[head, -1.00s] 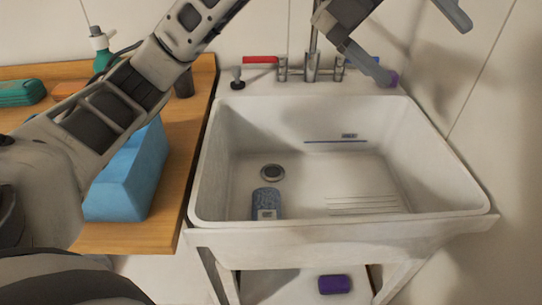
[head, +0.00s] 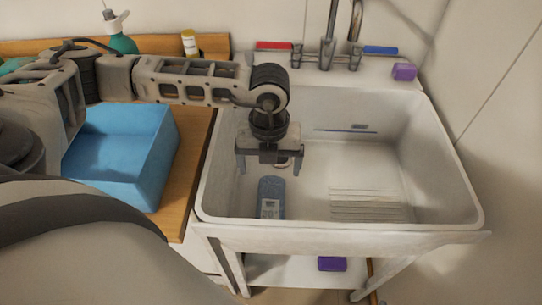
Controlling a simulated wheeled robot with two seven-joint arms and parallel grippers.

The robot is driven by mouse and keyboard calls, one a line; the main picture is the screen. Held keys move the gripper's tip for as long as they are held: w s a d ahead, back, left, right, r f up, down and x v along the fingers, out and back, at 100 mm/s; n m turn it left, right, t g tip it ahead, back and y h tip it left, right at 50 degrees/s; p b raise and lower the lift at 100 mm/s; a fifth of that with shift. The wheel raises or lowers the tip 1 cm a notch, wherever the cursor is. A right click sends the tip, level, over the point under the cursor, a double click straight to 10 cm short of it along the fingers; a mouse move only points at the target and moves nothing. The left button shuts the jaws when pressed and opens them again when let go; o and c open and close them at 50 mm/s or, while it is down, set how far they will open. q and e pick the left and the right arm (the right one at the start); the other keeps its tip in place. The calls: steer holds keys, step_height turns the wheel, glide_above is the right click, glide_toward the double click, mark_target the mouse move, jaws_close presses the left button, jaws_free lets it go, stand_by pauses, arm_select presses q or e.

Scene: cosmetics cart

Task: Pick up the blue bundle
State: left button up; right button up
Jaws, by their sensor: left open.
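The blue bundle (head: 271,198), a blue-grey piece with a pale label, lies on the floor of the white sink (head: 350,236), at its front left. My left gripper (head: 269,165) hangs over the left part of the sink, pointing down with its fingers spread. It is open and empty, and in the picture it is just above the bundle's far end. I cannot tell the exact height of the gap. My right gripper is not in view.
A blue open box (head: 115,160) stands on the wooden counter (head: 195,165) left of the sink. A tap (head: 328,50) rises behind the basin. A purple block (head: 404,72) sits on the back ledge, another (head: 332,264) on the shelf below. The basin's right side is clear.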

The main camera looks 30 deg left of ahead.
mark_target(271, 199)
arm_select(q)
step_height(271, 199, down, 15)
steer(key=shift+d+r+p, duration=0.1)
steer(key=shift+d+p, duration=0.05)
steer(key=shift+p, duration=0.7)
steer(key=c, duration=1.3)
